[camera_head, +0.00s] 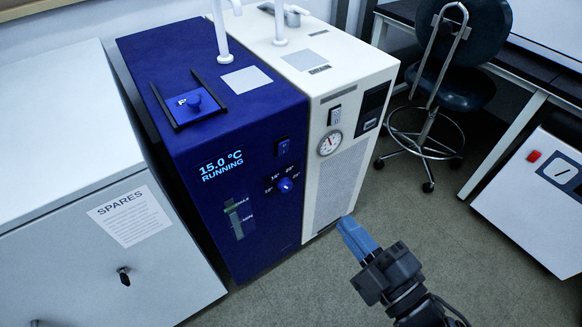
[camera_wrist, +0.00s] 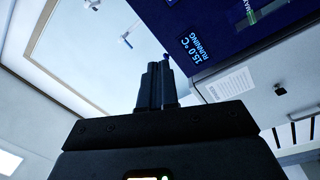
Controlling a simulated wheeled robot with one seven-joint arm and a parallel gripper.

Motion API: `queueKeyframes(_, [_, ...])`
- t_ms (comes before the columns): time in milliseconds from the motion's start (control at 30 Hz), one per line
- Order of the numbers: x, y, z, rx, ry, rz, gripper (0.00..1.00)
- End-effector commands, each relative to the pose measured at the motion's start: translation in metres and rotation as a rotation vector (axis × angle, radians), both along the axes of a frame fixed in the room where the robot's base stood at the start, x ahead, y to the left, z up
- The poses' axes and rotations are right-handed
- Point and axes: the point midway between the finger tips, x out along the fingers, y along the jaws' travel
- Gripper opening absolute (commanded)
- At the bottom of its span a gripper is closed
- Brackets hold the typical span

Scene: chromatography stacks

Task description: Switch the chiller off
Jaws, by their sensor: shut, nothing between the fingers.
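The chiller is the dark blue box (camera_head: 240,130) in the middle of the head view. Its front display (camera_head: 222,165) reads 15.0 °C RUNNING. A blue rocker switch (camera_head: 284,147) sits at the upper right of its front, with a blue dial (camera_head: 286,185) below it. In the wrist view the display (camera_wrist: 197,48) shows tilted at the top right. My gripper (camera_head: 352,232) is shut and empty, in front of and to the right of the chiller's front, apart from it. Its fingers also show in the wrist view (camera_wrist: 156,85).
A white unit (camera_head: 345,160) with a gauge and its own switch (camera_head: 335,115) stands right beside the chiller. A white spares cabinet (camera_head: 60,245) stands at the left. A stool (camera_head: 455,85) and a white instrument (camera_head: 535,190) are to the right. Floor (camera_head: 420,215) is clear between.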

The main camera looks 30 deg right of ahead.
Motion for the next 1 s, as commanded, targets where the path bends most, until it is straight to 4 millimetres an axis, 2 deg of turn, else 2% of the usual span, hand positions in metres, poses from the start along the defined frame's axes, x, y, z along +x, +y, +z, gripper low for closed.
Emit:
queueKeyframes(33, [0.017, -0.005, -0.018, -0.07, -0.018, -0.004, 0.0])
queueKeyframes(100, [0.036, -0.011, -0.029, -0.169, -0.035, -0.006, 0.0])
queueKeyframes(300, [0.077, -0.025, -0.052, -0.386, -0.062, -0.01, 0.0])
queueKeyframes(400, [0.088, -0.03, -0.056, -0.448, -0.067, -0.012, 0.0])
queueKeyframes(533, [0.094, -0.033, -0.058, -0.484, -0.07, -0.012, 0.0])
queueKeyframes(867, [0.095, -0.033, -0.058, -0.486, -0.07, -0.011, 0.0])
queueKeyframes(1000, [0.103, -0.032, -0.056, -0.486, -0.071, -0.012, 0.0])
